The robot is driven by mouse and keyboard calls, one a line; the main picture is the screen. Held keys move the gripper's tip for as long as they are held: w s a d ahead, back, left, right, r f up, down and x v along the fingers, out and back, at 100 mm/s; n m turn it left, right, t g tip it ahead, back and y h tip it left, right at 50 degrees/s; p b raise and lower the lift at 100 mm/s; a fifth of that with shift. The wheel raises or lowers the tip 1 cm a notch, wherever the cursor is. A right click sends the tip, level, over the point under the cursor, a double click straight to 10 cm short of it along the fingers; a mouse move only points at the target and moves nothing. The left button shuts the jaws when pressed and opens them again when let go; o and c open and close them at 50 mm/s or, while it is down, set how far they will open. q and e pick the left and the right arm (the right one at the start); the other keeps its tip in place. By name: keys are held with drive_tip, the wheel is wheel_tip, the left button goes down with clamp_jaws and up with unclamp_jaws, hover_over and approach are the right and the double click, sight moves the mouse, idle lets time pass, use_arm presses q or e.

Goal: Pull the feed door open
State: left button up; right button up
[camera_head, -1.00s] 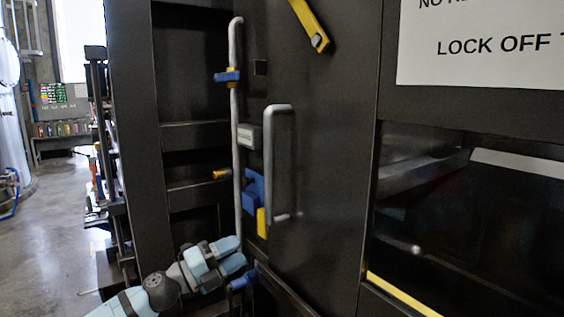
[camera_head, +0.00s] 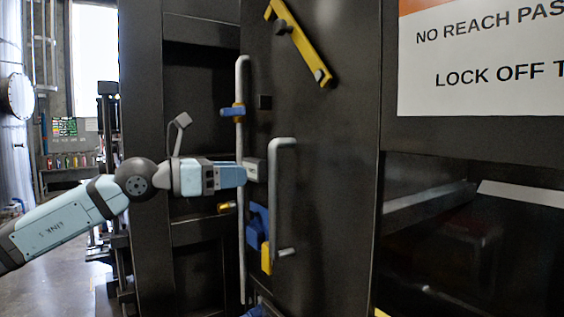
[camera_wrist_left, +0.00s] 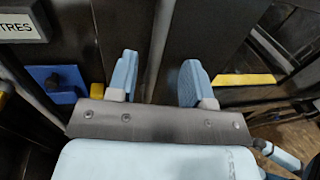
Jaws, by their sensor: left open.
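The feed door, as I take it, is the tall dark panel (camera_head: 335,150) with an upright grey D-shaped handle (camera_head: 276,200) near its left edge. My left gripper (camera_head: 243,175) comes in from the left at the height of the handle's upper half. In the left wrist view the gripper (camera_wrist_left: 157,76) is open. A grey bar (camera_wrist_left: 160,35), apparently the handle, runs between its fingers; whether they touch it I cannot tell. My right gripper is not in view.
A long grey vertical rod (camera_head: 241,255) with a blue clamp stands left of the handle. A blue block (camera_head: 257,225) with a yellow piece (camera_head: 266,258) sits below the label. A yellow bar (camera_head: 300,45) is higher up. A dark opening lies to the right.

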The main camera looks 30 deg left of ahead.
use_arm(q)
drive_tip(key=p+x, duration=0.7)
drive_tip(key=x, duration=0.3)
drive_tip(key=shift+p, duration=0.3)
drive_tip(key=shift+w+d, duration=0.1)
clamp_jaws()
